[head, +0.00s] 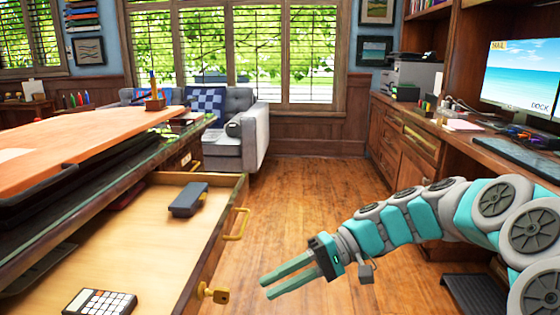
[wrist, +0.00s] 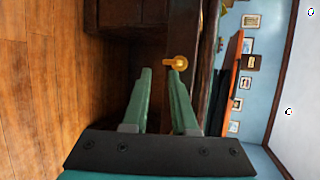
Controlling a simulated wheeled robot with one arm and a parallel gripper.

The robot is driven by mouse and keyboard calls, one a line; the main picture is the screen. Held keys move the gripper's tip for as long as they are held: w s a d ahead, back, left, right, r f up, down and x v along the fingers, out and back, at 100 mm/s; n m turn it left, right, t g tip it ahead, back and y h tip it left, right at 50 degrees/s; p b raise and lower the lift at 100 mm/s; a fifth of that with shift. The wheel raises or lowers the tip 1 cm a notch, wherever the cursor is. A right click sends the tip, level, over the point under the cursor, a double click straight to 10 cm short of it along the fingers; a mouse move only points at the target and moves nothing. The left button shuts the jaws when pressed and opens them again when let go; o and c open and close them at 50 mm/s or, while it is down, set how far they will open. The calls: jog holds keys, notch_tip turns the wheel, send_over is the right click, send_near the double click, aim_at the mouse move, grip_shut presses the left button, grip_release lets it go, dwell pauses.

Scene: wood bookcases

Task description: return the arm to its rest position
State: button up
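My gripper (head: 266,286) is in the lower middle of the head view, over the wood floor and to the right of an open drawer (head: 240,190). Its two green fingers are apart with nothing between them. The wrist view also shows my gripper (wrist: 160,73) open and empty. A brass key (head: 214,293) sits at the drawer's front, left of the fingers and apart from them. The key also shows in the wrist view (wrist: 176,63), beyond the fingertips. My arm reaches in from the right edge of the head view.
The drawer holds a dark stapler-like object (head: 188,199) and a calculator (head: 100,303). A desk top (head: 90,140) overhangs it at left. A wooden counter (head: 420,160) with a monitor (head: 520,75) lines the right. A grey sofa (head: 250,135) stands behind. The middle floor (head: 320,190) is clear.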

jog(key=s+d+f+h+p, duration=0.1)
jog(key=s+f+h, duration=0.25)
jog(key=s, duration=0.35)
jog(key=s+d+f+h, duration=0.1)
jog(key=s+f+h, duration=0.1)
jog(key=s+h, duration=0.35)
jog(key=s+d+f+m+t+h+p, duration=0.1)
jog(key=s+d+f+h, duration=0.3)
jog(key=s+d, duration=0.6)
jog(key=d+m+t, duration=0.1)
jog(key=d, duration=0.2)
jog(key=shift+d+f+t, duration=0.15)
jog(key=shift+d+t, duration=0.05)
jog(key=shift+t, duration=0.2)
